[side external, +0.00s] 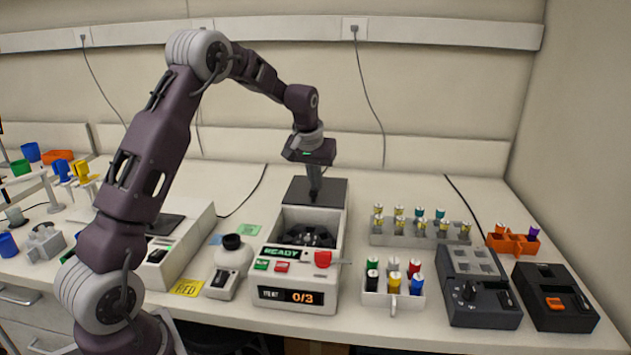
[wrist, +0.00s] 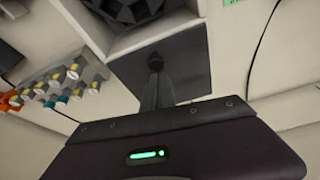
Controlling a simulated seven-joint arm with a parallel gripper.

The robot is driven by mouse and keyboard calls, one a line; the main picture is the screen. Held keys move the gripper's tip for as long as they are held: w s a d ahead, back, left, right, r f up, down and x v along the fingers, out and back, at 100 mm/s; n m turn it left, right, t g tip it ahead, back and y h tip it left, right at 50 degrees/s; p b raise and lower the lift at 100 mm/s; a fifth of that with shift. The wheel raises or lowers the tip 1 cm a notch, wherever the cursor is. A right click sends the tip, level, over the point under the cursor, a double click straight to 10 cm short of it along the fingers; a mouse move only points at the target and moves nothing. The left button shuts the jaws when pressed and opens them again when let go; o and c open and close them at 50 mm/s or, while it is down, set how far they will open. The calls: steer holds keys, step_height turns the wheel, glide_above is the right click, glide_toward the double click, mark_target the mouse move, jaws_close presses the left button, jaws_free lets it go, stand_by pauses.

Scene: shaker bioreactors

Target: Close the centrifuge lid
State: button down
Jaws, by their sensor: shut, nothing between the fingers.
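The centrifuge (side external: 338,262) is a white box with a "READY" label, buttons and a display reading 0/3. Its chamber is open at the top, showing a dark rotor (side external: 306,237); part of the rotor also shows in the wrist view (wrist: 125,8). The lid (side external: 335,190) is a dark flat panel at the rear, behind the opening; it also shows in the wrist view (wrist: 192,55). My gripper (side external: 314,201) points down over the lid, fingers shut and empty. In the wrist view, the fingertips (wrist: 155,66) appear at or just above the lid's surface; contact is unclear.
A rack of vials (side external: 420,235) and a smaller tube rack (side external: 393,300) stand to the right, with two dark devices (side external: 480,290) (side external: 555,298) beyond. The bench behind the centrifuge is mostly clear.

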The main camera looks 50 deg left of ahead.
steer(key=s+d, duration=1.2)
steer(key=shift+f, duration=0.1)
step_height(320, 180, up, 11)
steer(key=s+d+m+t+h, duration=0.1)
steer(key=s+d+m, duration=0.2)
steer(key=s+d, duration=0.3)
steer(key=s+d+m+t+h, duration=0.1)
steer(key=s+d+m, duration=0.3)
steer(key=s, duration=1.2)
steer(key=shift+d, duration=1.2)
